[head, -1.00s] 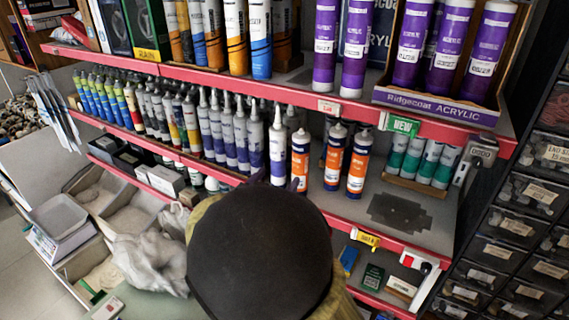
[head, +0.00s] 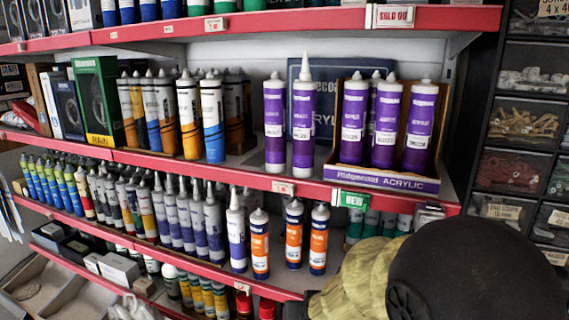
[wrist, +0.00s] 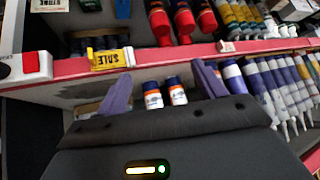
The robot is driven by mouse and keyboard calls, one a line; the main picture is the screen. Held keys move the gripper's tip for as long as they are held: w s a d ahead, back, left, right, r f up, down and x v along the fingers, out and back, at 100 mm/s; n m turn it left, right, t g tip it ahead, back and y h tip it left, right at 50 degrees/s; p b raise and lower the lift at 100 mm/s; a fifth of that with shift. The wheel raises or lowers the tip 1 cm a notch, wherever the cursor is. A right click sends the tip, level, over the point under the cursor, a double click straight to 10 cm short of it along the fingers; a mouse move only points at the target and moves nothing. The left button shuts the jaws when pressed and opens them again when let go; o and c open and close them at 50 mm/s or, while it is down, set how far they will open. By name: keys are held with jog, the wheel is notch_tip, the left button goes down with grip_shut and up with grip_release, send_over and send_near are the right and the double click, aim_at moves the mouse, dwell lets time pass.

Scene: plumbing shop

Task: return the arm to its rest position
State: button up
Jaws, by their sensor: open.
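My gripper (wrist: 161,72) shows in the wrist view as two purple-grey fingers spread apart, with nothing held between them. In the head view my arm's black rounded link and a yellow-green part fill the lower right. The fingers are hidden there.
Red-edged shelves (head: 262,181) run across the view, crowded with cartridges. Purple cartridges (head: 275,125) and an acrylic carton (head: 385,178) stand above my arm. Orange tubes (head: 318,240) stand close left of it. A dark drawer rack (head: 512,122) is at the right.

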jog(key=s+d+f+g, duration=0.1)
jog(key=s+d+g, duration=0.1)
jog(key=s+d, duration=0.3)
jog(key=s+d+f+g+h, duration=0.1)
jog(key=s+d+f+g, duration=0.1)
jog(key=s+d, duration=0.3)
jog(key=s+g, duration=0.1)
jog(key=s, duration=0.2)
jog(key=shift+s+d+g, duration=0.2)
jog(key=shift+s+g, duration=0.1)
jog(key=shift+s, duration=0.05)
